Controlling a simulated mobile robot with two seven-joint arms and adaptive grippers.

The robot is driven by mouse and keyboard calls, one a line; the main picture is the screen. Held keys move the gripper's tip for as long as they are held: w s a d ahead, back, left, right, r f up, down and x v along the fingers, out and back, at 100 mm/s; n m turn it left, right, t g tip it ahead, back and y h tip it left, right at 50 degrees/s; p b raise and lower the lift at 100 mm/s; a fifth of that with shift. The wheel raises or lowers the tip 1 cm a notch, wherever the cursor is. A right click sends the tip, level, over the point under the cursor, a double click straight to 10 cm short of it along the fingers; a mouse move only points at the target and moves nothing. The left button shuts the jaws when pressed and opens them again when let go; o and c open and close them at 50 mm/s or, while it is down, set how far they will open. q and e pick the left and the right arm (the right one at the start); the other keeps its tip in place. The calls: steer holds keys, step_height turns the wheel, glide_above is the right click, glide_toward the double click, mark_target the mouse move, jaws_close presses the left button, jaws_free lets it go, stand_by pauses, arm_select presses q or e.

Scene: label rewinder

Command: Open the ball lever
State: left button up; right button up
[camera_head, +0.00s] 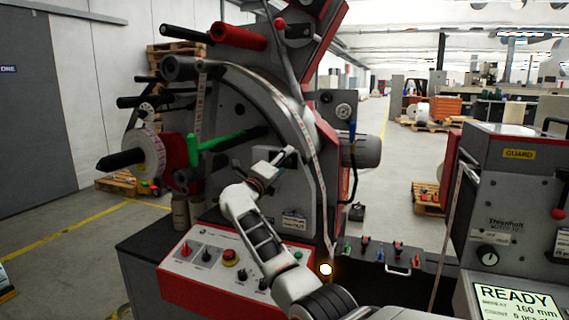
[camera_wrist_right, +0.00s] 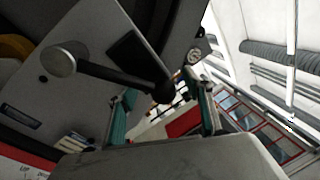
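In the head view my right gripper (camera_head: 272,167) is in front of the machine's grey panel, and the grey ball cannot be made out. Another long lever with a red ball (camera_head: 280,23) rises at the machine's top. My left gripper is out of view.
A red-edged control panel (camera_head: 200,262) with knobs and a red button lies below my right arm. A green handle (camera_head: 215,143) and a label roll (camera_head: 150,153) are to the left. A guarded unit (camera_head: 510,170) and READY screen (camera_head: 515,300) stand at right.

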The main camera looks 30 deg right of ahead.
steer(key=shift+s+a+f, duration=0.15)
steer(key=shift+s+a, duration=0.05)
steer(key=v, duration=1.1)
steer(key=shift+s+a, duration=0.15)
steer(key=shift+a, duration=0.05)
steer(key=s+a+f+n+t+y, duration=0.35)
steer(key=s+f+n+y, duration=0.2)
steer(key=f+n, duration=0.45)
steer(key=s+a+f+n+t+y, duration=0.35)
steer(key=s+f+n+y, duration=0.2)
steer(key=f+n, duration=0.5)
steer(key=s+a+f+n+t+y, duration=0.2)
steer(key=s+a+f+n+y, duration=0.3)
steer(key=f+n, duration=0.5)
steer(key=s+f+n+g+y, duration=0.1)
steer(key=s+f+n+g, duration=0.3)
steer(key=s+f, duration=0.7)
steer(key=s+a+f+n+g+y, duration=0.1)
steer(key=s+f+g, duration=0.4)
steer(key=s+f, duration=0.6)
steer(key=s+n+y, duration=0.1)
steer(key=s+n, duration=0.1)
steer(key=s, duration=0.2)
steer(key=shift+n, duration=0.35)
